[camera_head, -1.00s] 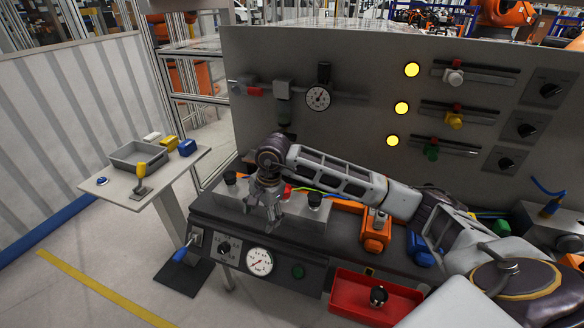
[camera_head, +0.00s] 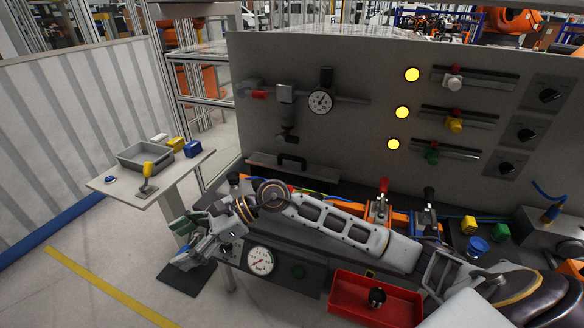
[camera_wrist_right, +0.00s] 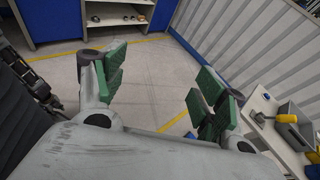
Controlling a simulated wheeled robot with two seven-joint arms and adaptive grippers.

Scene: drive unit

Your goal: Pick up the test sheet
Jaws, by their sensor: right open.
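I cannot make out a test sheet in either view. My right gripper (camera_head: 200,238) is at the left end of the workbench, beside the front panel's pressure gauge. It points left, and its green-padded fingers are spread. In the right wrist view the open gripper (camera_wrist_right: 160,92) has nothing between its fingers, only floor beyond. My right arm reaches across the bench from the right and hides part of its top. My left gripper is not in view.
A small side table (camera_head: 124,188) at left holds a grey bin (camera_head: 146,155), a yellow-handled tool (camera_head: 148,177) and small blocks. A red tray (camera_head: 345,306) hangs at the bench front. A grey panel (camera_head: 370,130) with lamps stands behind. Floor between bench and side table is partly clear.

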